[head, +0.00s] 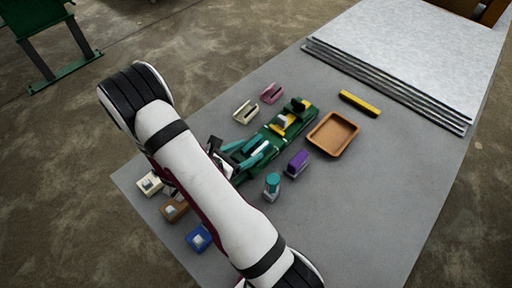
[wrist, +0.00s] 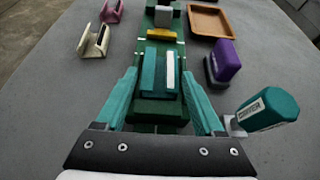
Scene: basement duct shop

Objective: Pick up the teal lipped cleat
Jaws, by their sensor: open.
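A teal block with a pale strip along its top (wrist: 152,72), which looks like the lipped cleat, sits on a long green fixture (wrist: 160,107). My gripper (wrist: 160,76) is open, with its two teal fingers on either side of the block in the wrist view. Gaps show between fingers and block, and I see no grip on it. In the head view my gripper (head: 246,155) is over the near left end of the green fixture (head: 292,133), partly hidden by my arm. A separate teal-topped piece with a grey base (head: 272,183) stands right of the fixture; it also shows in the wrist view (wrist: 266,109).
A purple piece (head: 297,162) and a brown tray (head: 333,133) are right of the fixture. Cream (head: 246,111) and pink (head: 272,93) channel pieces lie beyond it. A yellow bar (head: 359,103) and stacked metal sheets (head: 410,55) lie farther back. A blue piece (head: 199,238) is near the front edge.

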